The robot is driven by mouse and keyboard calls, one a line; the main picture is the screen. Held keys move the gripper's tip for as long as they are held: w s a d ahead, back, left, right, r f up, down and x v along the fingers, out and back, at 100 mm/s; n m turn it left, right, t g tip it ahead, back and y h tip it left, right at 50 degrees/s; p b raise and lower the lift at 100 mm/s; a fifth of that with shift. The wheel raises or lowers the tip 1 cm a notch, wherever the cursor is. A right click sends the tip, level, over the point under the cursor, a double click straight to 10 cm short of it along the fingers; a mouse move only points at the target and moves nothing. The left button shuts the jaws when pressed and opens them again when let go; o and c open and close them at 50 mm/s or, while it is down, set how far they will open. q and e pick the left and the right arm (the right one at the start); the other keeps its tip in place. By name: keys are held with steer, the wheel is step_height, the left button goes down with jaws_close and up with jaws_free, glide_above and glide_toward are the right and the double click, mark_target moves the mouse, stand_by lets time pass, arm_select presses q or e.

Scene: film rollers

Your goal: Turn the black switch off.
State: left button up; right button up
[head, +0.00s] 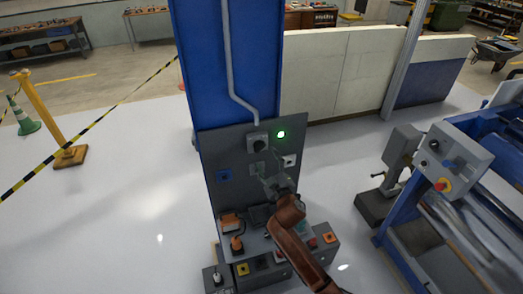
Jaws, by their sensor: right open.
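A grey panel (222,150) stands upright on the front of a blue column. A dark switch box with a round black knob (257,142) sits near the panel's top, at the end of a grey conduit; this looks like the black switch, but its setting is too small to read. A green lamp (281,134) glows to its right. My right gripper (263,174) is open and in front of the panel, below the knob and apart from it in the picture. Its arm hides part of the lower panel. My left gripper is out of view.
A blue box (225,176) and a light switch box (289,160) are also on the panel. Orange-topped, yellow and red controls stand on the ledge below. A blue machine (460,160) stands at the right.

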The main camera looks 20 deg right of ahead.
mark_target(261, 150)
steer(key=w, duration=0.7)
steer(key=shift+f+p, duration=0.1)
steer(key=shift+p, duration=0.3)
steer(key=shift+a, duration=0.1)
steer(key=shift+c, duration=0.7)
steer(key=c, duration=1)
